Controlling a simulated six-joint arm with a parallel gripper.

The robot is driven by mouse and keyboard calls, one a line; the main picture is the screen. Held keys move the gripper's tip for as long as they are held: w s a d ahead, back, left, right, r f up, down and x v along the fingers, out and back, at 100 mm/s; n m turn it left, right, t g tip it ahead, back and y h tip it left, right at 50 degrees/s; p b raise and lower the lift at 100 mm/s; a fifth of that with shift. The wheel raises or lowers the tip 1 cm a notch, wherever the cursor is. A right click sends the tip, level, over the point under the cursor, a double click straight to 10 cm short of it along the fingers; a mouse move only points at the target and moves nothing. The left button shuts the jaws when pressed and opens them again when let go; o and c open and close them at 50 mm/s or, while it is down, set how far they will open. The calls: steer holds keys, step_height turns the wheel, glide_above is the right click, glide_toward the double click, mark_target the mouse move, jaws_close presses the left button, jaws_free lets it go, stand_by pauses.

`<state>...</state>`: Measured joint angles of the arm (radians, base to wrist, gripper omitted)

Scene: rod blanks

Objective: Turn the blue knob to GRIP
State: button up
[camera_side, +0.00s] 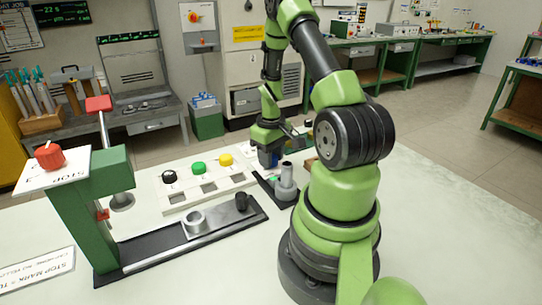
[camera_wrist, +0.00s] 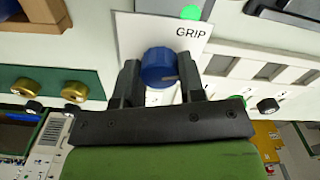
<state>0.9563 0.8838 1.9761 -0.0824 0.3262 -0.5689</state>
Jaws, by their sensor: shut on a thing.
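The blue knob (camera_wrist: 158,66) sits on a white plate in the wrist view, between the two dark fingers of my gripper (camera_wrist: 160,76). The fingers are shut on its left and right sides. A faint mark shows at the knob's lower right; I cannot tell for sure which way it points. The GRIP label (camera_wrist: 190,31) is printed above and to the right of the knob, with a bright green lamp (camera_wrist: 190,12) above it. In the side view my gripper (camera_side: 268,158) is low at the far side of the bench, and the knob is mostly hidden there.
A grey upright cylinder (camera_side: 286,176) stands close beside my gripper. A white panel with black, green and yellow knobs (camera_side: 198,168) lies to the left. A green press-like stand (camera_side: 90,205) with a red knob and STOP plate is farther left.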

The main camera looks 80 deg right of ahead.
steer(key=o, duration=0.9)
steer(key=shift+r, duration=0.1)
step_height(320, 180, up, 10)
steer(key=shift+f, duration=0.1)
